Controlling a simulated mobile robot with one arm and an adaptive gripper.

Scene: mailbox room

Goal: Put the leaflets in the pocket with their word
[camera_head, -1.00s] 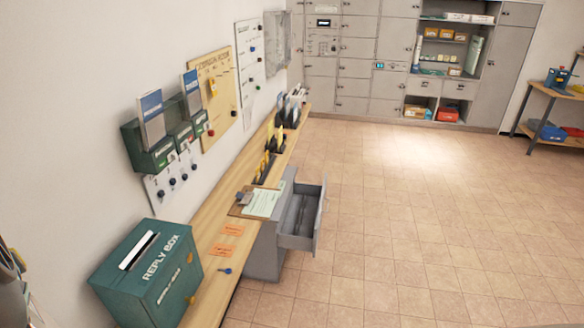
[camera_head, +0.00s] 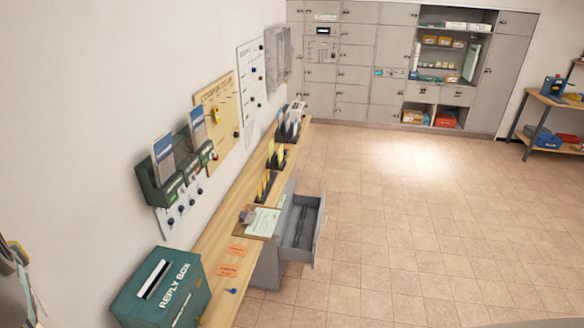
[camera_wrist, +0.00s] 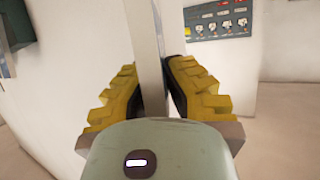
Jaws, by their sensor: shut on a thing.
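In the wrist view my gripper (camera_wrist: 153,95) is shut, its yellow ridged fingers on both sides of a thin pale sheet (camera_wrist: 146,40) seen nearly edge-on. It looks like a leaflet; no word on it shows. In the head view only part of my gripper (camera_head: 18,262) shows at the left edge. A dark green pocket rack (camera_head: 158,193) hangs on the left wall. One blue-and-white leaflet (camera_head: 163,157) stands in its near pocket, and another leaflet (camera_head: 198,127) stands farther along. The pocket labels are too small to read.
A green reply box (camera_head: 165,290) stands on the wooden counter (camera_head: 215,245) below. Two orange cards, a blue key and a clipboard (camera_head: 262,222) lie along it. An open grey drawer (camera_head: 300,225) juts into the aisle. The tiled floor (camera_head: 420,220) is clear.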

